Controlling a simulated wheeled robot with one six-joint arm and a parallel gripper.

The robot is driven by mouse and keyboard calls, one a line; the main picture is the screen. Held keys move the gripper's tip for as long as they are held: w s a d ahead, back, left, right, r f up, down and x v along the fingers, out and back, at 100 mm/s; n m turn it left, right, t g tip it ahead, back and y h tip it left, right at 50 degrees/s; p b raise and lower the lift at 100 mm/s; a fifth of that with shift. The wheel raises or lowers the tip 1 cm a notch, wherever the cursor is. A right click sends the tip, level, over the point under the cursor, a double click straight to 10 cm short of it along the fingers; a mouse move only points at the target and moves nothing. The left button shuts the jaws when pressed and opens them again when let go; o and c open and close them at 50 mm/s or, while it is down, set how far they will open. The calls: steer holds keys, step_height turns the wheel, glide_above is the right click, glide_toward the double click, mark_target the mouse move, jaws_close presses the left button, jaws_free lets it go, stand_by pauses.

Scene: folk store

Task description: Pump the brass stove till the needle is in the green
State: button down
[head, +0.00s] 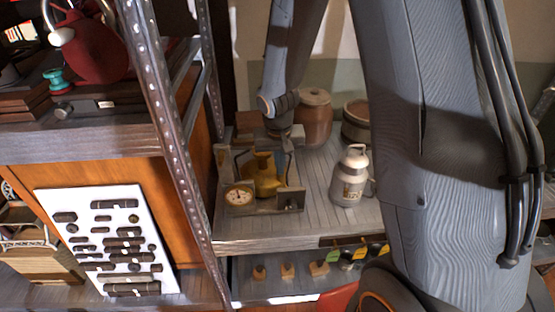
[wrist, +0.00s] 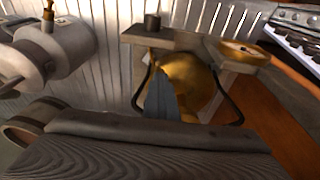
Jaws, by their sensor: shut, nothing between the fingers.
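The brass stove (head: 265,180) sits on a wooden stand on the shelf, and its rounded body also shows in the wrist view (wrist: 205,82). A round pale gauge (head: 239,196) is at the stand's front left; its needle is too small to read against any green. The gauge shows edge-on in the wrist view (wrist: 240,50). A small dark cylinder (wrist: 152,22) stands on the stand's other end. My gripper (wrist: 163,95) is shut and empty, its tip in front of the brass body in that view; contact cannot be told. I cannot make out the pump handle.
A cream can (head: 350,178) stands right of the stove. Brown pots (head: 314,118) are behind it. A metal shelf post (head: 170,130) rises at left. Small tagged items (head: 320,268) line the lower shelf. Bare boards (head: 325,222) lie between stand and can.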

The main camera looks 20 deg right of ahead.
steer(key=v, duration=0.6)
steer(key=shift+s, duration=0.2)
steer(key=shift+s+a, duration=0.15)
step_height(320, 180, up, 14)
steer(key=t+p, duration=0.1)
steer(key=p, duration=0.4)
steer(key=shift+d+f, duration=0.25)
steer(key=shift+d, duration=0.05)
steer(key=shift+f, duration=0.1)
